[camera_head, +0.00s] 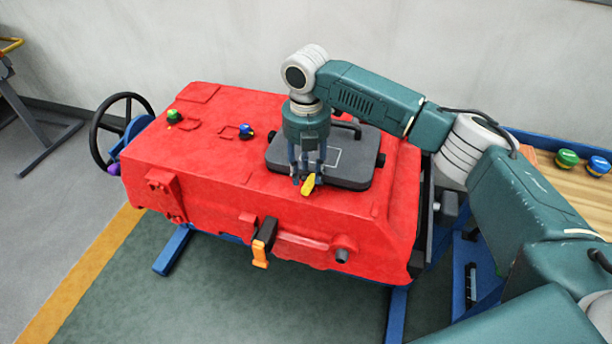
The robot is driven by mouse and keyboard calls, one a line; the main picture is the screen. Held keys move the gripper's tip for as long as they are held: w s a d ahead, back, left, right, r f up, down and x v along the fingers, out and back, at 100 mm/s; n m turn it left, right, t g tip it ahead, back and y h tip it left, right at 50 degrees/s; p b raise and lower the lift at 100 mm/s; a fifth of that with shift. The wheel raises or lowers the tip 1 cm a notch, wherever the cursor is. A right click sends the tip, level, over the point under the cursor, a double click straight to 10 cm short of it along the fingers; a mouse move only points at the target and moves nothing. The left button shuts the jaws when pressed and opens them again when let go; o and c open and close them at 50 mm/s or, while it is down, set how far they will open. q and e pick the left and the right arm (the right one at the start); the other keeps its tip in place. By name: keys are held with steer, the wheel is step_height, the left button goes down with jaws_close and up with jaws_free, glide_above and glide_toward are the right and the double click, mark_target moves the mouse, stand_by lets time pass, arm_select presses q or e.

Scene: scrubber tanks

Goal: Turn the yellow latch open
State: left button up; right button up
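The yellow latch (308,185) is at the front edge of a dark grey lid (350,172) on top of the red tank (215,205). My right gripper (307,178) points down over the front left part of this lid, with its fingertips right at the latch. The fingers hide the back part of the latch, and its front end sticks out toward the camera. Whether the fingers press on the latch or stand open around it, I cannot tell. My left gripper is not in view.
A black lever with an orange end (260,254) hangs on the tank's front. A black handwheel (118,128) is at left. Green and blue knobs (246,132) sit on the tank top. A wooden surface (570,190) with more knobs is at right. My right arm spans the right side.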

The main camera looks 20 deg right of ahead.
mark_target(308, 178)
steer(key=shift+f, duration=1.55)
steer(key=shift+c, duration=0.5)
jaws_close()
steer(key=shift+r+m+p, duration=0.2)
steer(key=shift+m+p, duration=0.2)
steer(key=shift+p, duration=0.45)
steer(key=m+p, duration=0.5)
steer(key=p, duration=0.1)
steer(key=shift+w+m+p, duration=0.2)
steer(key=shift+m+p, duration=0.1)
steer(key=shift+m, duration=0.1)
steer(key=m+p, duration=0.4)
steer(key=m, duration=0.1)
steer(key=shift+w+d, duration=0.1)
steer(key=shift+w, duration=0.1)
steer(key=shift+w+d+f+m+p, duration=0.1)
steer(key=shift+m+p, duration=0.6)
steer(key=shift+m, duration=0.5)
steer(key=shift+d+m+p, duration=0.1)
steer(key=shift+m+p, duration=0.6)
steer(key=shift+m, duration=0.5)
